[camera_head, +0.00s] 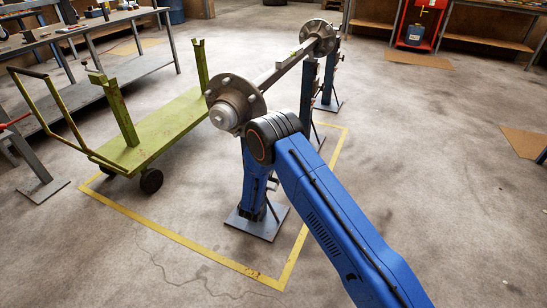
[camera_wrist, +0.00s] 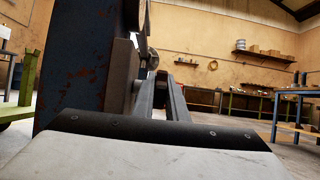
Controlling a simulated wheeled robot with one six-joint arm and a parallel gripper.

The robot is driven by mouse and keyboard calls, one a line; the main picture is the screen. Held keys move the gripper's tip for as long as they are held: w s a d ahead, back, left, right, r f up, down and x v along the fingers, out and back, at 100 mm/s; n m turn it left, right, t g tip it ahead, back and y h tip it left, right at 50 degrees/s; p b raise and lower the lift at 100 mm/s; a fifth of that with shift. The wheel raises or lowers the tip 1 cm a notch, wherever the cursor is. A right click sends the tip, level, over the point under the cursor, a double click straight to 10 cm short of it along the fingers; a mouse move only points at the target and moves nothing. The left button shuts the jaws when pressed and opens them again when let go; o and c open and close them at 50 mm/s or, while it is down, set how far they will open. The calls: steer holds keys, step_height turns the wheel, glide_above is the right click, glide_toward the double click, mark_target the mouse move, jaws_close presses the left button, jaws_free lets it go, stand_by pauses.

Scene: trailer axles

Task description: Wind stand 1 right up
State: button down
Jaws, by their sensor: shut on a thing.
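A blue stand (camera_head: 252,185) rises from a square floor plate below the near hub (camera_head: 236,100) of a grey axle (camera_head: 280,70). I cannot read a number on it. My arm reaches to its right side and hides part of it, along with my gripper, in the head view. In the wrist view the stand's rusty blue post (camera_wrist: 85,75) is close on the left. My gripper's fingers (camera_wrist: 160,95) reach forward beside the post and are shut on a small dark part, apparently the crank handle, mostly hidden between them.
More blue stands (camera_head: 307,100) stand near the axle's far hub (camera_head: 318,38). A yellow-green cart (camera_head: 165,125) stands just left of the axle. A yellow floor line (camera_head: 215,257) surrounds the stands. Open floor lies to the right.

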steer(key=shift+s, duration=0.1)
stand_by(0.3)
steer(key=c, duration=2)
jaws_free()
steer(key=shift+c, duration=0.2)
steer(key=shift+f, duration=0.1)
